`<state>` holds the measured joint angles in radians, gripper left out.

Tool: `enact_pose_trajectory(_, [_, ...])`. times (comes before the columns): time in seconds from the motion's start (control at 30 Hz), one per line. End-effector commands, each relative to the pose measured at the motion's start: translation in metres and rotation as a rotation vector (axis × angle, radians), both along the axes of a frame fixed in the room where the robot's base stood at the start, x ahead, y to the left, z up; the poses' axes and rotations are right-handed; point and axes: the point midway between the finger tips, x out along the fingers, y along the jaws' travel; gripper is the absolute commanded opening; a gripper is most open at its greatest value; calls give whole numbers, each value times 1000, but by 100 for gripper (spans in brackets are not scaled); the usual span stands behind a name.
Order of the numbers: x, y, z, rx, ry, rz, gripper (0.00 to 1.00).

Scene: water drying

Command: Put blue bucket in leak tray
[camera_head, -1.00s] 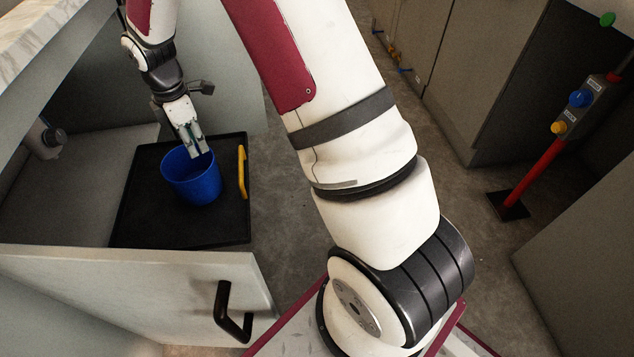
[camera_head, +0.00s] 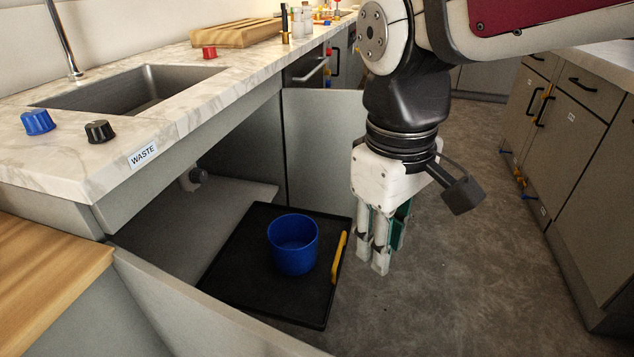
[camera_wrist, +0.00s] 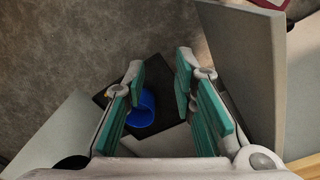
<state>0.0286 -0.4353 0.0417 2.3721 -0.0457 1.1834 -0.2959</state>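The blue bucket (camera_head: 294,246) stands upright and empty-looking on the black leak tray (camera_head: 240,285), inside the tray's rim. The tray lies at the opening of the cabinet under the sink and has a yellow handle (camera_head: 339,257) on its right side. My gripper (camera_head: 380,258) is in the air to the right of the bucket, apart from it, with nothing in it. In the wrist view the fingers (camera_wrist: 160,85) are spread apart, and the bucket (camera_wrist: 141,108) and tray (camera_wrist: 173,110) show beyond them, farther off.
The open cabinet door (camera_head: 190,310) stands in front of the tray. The counter with the sink (camera_head: 130,90) overhangs the cabinet. A drain pipe (camera_head: 193,179) is inside at the back. The floor (camera_head: 440,290) to the right is clear.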

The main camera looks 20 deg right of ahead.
Motion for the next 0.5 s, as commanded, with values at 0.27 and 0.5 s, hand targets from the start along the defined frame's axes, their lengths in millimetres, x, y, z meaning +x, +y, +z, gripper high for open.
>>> enact_pose_trajectory(0.27, [-84, 6, -4, 50, -13, -246, 25])
enact_pose_trajectory(0.5, [-111, 9, -11, 71, -10, -333, 25])
